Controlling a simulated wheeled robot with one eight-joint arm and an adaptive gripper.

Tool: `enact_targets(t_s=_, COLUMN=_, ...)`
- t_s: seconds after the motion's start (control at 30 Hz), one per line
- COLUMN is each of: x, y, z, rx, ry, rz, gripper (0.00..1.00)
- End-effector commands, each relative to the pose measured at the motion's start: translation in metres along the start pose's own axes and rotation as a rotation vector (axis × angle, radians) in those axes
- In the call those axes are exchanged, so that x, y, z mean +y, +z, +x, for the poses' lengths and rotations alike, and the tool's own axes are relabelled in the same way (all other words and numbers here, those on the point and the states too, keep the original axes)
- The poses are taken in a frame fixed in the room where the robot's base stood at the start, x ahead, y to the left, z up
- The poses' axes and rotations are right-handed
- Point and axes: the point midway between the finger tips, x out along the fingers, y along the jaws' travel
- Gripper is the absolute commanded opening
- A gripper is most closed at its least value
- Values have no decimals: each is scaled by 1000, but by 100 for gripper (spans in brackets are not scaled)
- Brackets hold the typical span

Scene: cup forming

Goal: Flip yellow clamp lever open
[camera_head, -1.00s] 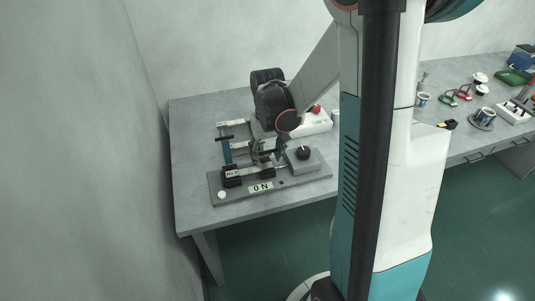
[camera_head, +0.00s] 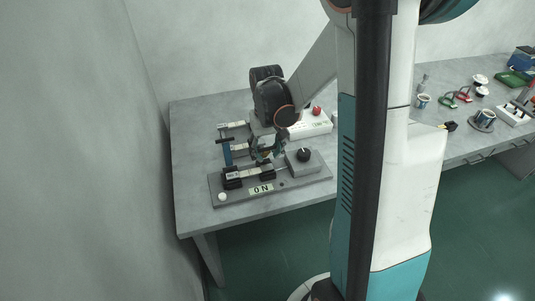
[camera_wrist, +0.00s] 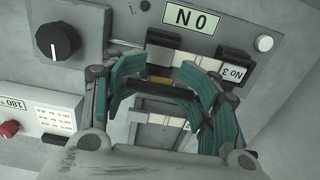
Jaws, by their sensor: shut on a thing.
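In the head view my gripper (camera_head: 267,153) is low over the grey fixture plate (camera_head: 296,183), and the lever cannot be made out there.
A grey box with a black knob (camera_wrist: 57,41) stands beside the gripper. An "ON" label (camera_wrist: 192,18) and white button (camera_wrist: 264,43) are on the plate. A blue-handled post (camera_head: 227,152) stands left of the gripper. A white box with a red button (camera_head: 316,111) is behind.

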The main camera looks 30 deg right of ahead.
Motion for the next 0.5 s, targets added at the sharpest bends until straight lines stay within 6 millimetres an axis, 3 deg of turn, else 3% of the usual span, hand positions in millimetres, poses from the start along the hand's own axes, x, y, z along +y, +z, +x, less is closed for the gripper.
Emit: enact_targets(t_s=0.5, x=0, y=-41, z=-14, rx=4, ry=0, rz=-3, gripper=4)
